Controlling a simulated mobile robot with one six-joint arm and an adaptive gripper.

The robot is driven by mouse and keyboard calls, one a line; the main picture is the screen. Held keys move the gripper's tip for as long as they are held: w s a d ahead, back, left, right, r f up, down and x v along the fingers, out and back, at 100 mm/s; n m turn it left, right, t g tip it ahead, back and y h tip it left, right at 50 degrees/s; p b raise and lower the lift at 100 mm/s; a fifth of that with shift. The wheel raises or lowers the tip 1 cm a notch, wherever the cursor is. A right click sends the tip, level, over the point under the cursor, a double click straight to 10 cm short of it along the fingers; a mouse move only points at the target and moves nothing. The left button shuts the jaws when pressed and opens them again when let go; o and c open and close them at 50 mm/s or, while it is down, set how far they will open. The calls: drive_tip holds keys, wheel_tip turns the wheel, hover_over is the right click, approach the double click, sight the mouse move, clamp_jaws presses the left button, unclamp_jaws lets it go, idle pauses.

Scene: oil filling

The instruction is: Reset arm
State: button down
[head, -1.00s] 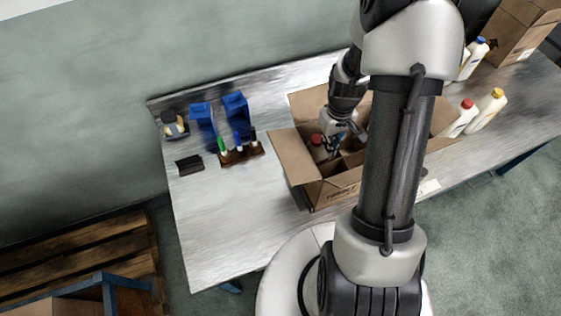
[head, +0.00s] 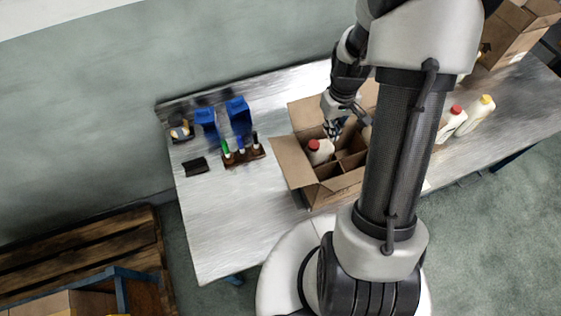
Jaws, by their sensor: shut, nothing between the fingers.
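My gripper (head: 336,131) is over the open cardboard box (head: 290,160) on the metal table, beside and slightly above a white bottle with a red cap (head: 319,151). The bottle stands in one of the box's divided compartments. The gripper is shut with nothing in it, and its fingers are small and partly shadowed in this view. My arm hides the right side of the box.
Two white bottles, one red-capped (head: 450,123) and one yellow-capped (head: 475,116), stand right of my arm. Another cardboard box (head: 515,35) is at the back right. Blue bins (head: 239,117) and a marker holder (head: 243,156) are at the left. The table's front left is clear.

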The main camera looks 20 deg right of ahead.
drive_tip(key=shift+f, duration=0.15)
drive_tip(key=s+a+r+t+b, duration=0.2)
drive_tip(key=s+a+r+b, duration=0.1)
drive_tip(key=a+r+b, duration=0.5)
drive_tip(key=s+a+f+t+b, duration=0.2)
drive_tip(key=s+a+b, duration=0.7)
drive_tip(key=s+b, duration=0.2)
drive_tip(key=shift+s+a+t, duration=0.25)
drive_tip(key=shift+s+t, duration=0.05)
drive_tip(key=shift+s, duration=0.3)
